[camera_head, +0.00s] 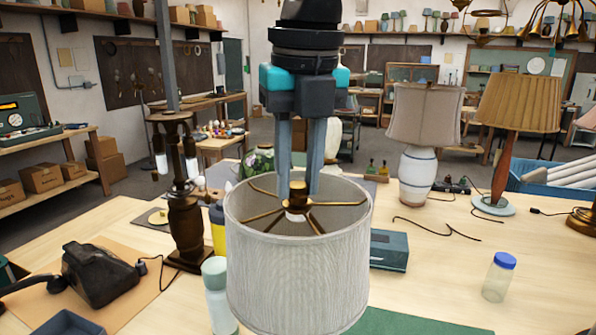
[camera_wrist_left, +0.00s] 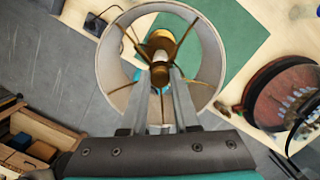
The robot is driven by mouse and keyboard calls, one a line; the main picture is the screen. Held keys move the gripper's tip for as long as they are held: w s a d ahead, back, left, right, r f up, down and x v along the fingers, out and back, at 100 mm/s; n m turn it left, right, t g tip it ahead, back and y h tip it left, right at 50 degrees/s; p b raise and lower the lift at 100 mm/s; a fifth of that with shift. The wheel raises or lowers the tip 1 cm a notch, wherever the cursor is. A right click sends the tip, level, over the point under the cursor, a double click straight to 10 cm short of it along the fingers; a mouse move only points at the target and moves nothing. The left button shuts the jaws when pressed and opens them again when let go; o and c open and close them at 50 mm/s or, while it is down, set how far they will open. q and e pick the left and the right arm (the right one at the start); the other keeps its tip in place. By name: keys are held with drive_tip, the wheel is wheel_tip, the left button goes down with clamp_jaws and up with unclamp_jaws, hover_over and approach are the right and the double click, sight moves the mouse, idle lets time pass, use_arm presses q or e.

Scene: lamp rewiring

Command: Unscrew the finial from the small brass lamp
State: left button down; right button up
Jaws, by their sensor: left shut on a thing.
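The small brass lamp shows as a pale ribbed drum shade (camera_head: 295,270) with brass spider arms (camera_head: 262,220) across its open top. Its base is hidden under the shade in the head view. My left gripper (camera_head: 298,190) comes down from above, with its two grey fingers inside the shade's top opening at the hub. It is shut on the finial, which is mostly hidden between the fingertips. In the left wrist view, the fingertips (camera_wrist_left: 160,72) meet at the centre of the shade (camera_wrist_left: 208,60), near brass parts (camera_wrist_left: 163,41). My right gripper is not in view.
A dark carved lamp base (camera_head: 185,225) and a pale bottle (camera_head: 217,295) stand left of the shade. A black telephone (camera_head: 98,272) is further left.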

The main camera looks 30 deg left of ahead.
use_arm(q)
drive_tip(key=n, duration=0.5)
drive_tip(key=shift+g, duration=0.4)
drive_tip(key=shift+p, duration=0.3)
drive_tip(key=shift+w+r+n, duration=0.1)
drive_tip(key=shift+n, duration=1)
drive_tip(key=n+g+p, duration=0.1)
drive_tip(key=n, duration=0.5)
drive_tip(key=c, duration=0.6)
unclamp_jaws()
